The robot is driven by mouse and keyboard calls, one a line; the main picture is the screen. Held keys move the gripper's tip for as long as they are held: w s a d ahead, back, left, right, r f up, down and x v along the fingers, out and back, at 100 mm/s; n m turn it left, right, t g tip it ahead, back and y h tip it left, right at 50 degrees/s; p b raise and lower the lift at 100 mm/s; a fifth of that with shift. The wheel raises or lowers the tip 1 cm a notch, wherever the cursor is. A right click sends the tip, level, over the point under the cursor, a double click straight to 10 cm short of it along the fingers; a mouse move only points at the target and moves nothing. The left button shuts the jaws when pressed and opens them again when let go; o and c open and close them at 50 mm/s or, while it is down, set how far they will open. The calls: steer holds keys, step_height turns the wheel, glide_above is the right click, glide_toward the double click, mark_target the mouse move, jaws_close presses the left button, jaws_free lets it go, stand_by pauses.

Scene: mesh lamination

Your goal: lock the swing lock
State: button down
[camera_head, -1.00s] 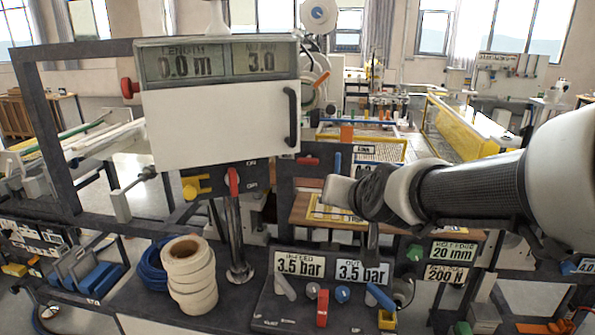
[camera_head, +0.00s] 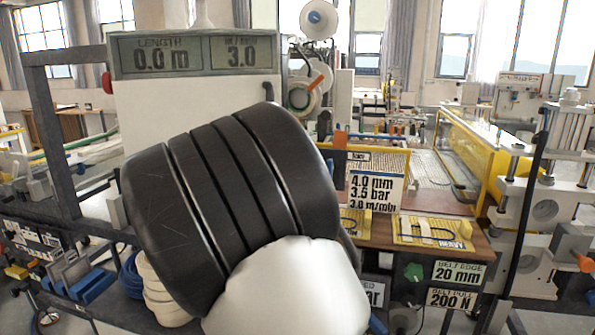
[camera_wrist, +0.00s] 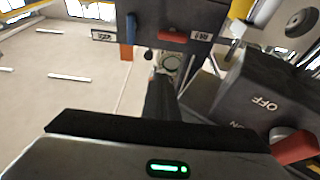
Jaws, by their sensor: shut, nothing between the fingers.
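I cannot tell for certain which part is the swing lock. In the wrist view, a dark panel (camera_wrist: 182,14) at the top carries two small white labels, too small to read, and a red-orange piece (camera_wrist: 173,37) between them. A blue tab (camera_wrist: 130,28) and an orange tab (camera_wrist: 126,52) hang at its left. My gripper (camera_wrist: 160,85) is shut and empty, its dark fingers pointing up toward this panel; the gap to it is unclear. In the head view my own arm hides the gripper and the middle of the machine.
A dark switch box (camera_wrist: 262,95) marked OFF and ON, with a red lever (camera_wrist: 293,147), stands close at the right of the wrist view. The display box (camera_head: 195,55) and the parameter sign (camera_head: 375,190) show in the head view. Open floor (camera_wrist: 70,80) lies at left.

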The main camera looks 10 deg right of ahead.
steer(key=x, duration=1)
step_height(320, 180, down, 4)
steer(key=shift+f, duration=0.1)
steer(key=shift+f, duration=0.1)
